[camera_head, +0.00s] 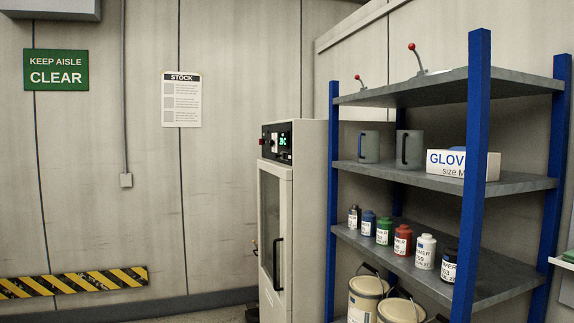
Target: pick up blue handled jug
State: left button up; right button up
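Two grey jugs stand upright on the second shelf from the top of the blue-posted rack. The left jug (370,147) has a handle on its left side that looks dark blue. The right jug (414,146) is a little larger and has a black handle facing me. Neither of my grippers is in view.
The shelf rack (480,150) has a glove box (493,166) right of the jugs, partly behind a post. Several labelled bottles (403,240) stand on the shelf below, with pails (367,299) lower down. A tall cabinet (306,220) stands left of the rack.

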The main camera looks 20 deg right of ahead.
aim_at(368, 148)
jog(key=l+z, duration=0.15)
jog(key=z, duration=0.25)
jog(key=l+z, duration=0.1)
jog(key=z, duration=0.3)
jog(key=i+l+z, duration=0.1)
jog(key=z, duration=0.3)
jog(key=i+j, duration=0.25)
jog(key=j, duration=0.15)
jog(key=i+j+z, duration=0.1)
jog(key=i+j, duration=0.4)
jog(key=j, duration=0.25)
